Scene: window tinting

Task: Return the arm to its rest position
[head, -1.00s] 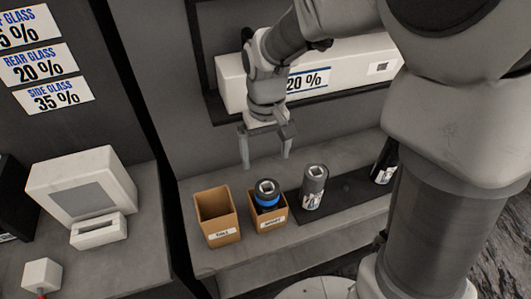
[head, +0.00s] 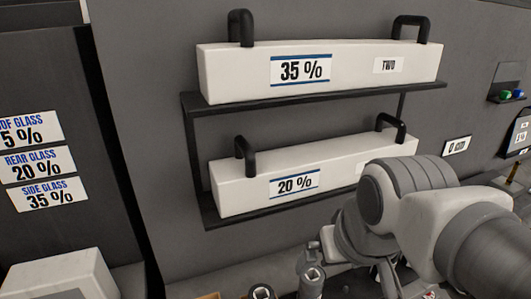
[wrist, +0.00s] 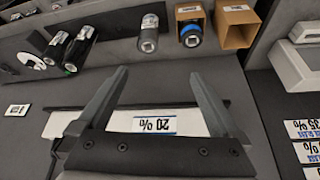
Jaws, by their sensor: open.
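My arm (head: 440,210) is folded at the lower right of the head view, in front of the right end of the 20 % box. My gripper (wrist: 158,74) shows in the wrist view with its two fingers spread wide and nothing between them. Beyond the fingertips is the grey shelf, apart from them. In the head view the fingers cannot be made out.
White boxes labelled 35 % (head: 220,75) and 20 % (head: 235,190) sit on wall racks. The wrist view shows a grey bottle (wrist: 148,38), a blue-banded bottle (wrist: 190,36) in a cardboard box, an empty cardboard box (wrist: 236,28) and dark bottles (wrist: 79,48).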

